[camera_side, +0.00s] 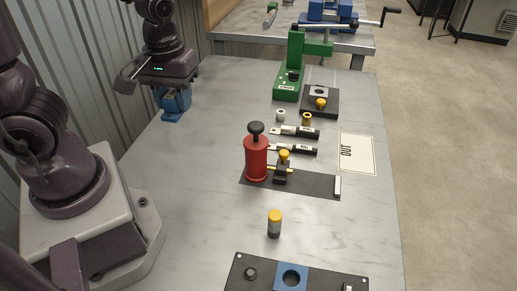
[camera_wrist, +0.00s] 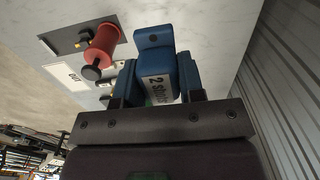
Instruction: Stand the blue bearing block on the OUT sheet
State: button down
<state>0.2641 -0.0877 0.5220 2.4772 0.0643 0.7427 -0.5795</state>
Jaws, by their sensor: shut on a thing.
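The blue bearing block (camera_side: 173,115) is in my gripper (camera_side: 175,94), near the left edge of the table in the side view. In the wrist view the block (camera_wrist: 154,45) sits between the two fingers of my gripper (camera_wrist: 158,82), with a white printed label facing the camera. My gripper is shut on it. Whether its foot touches the table is hard to tell. The OUT sheet (camera_side: 362,160) is a white sheet lying flat at the right side of the table, with no object on it. Part of the sheet (camera_wrist: 62,73) shows in the wrist view.
A red cylinder with a black knob (camera_side: 256,157) stands on a dark mat (camera_side: 310,186) between my gripper and the sheet. A black plate (camera_side: 335,279) lies in front. The table's left-middle is clear.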

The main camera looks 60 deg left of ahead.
notch_tip(320, 180, down, 8)
jog(key=r, duration=0.1)
send_over(234, 153)
notch_tip(234, 153, down, 10)
jog(key=shift+s+f, duration=0.1)
jog(key=shift+f, duration=1.7)
jog(key=shift+f, duration=0.15)
jog(key=c, duration=0.7)
grip_release()
jog(key=shift+c, duration=0.2)
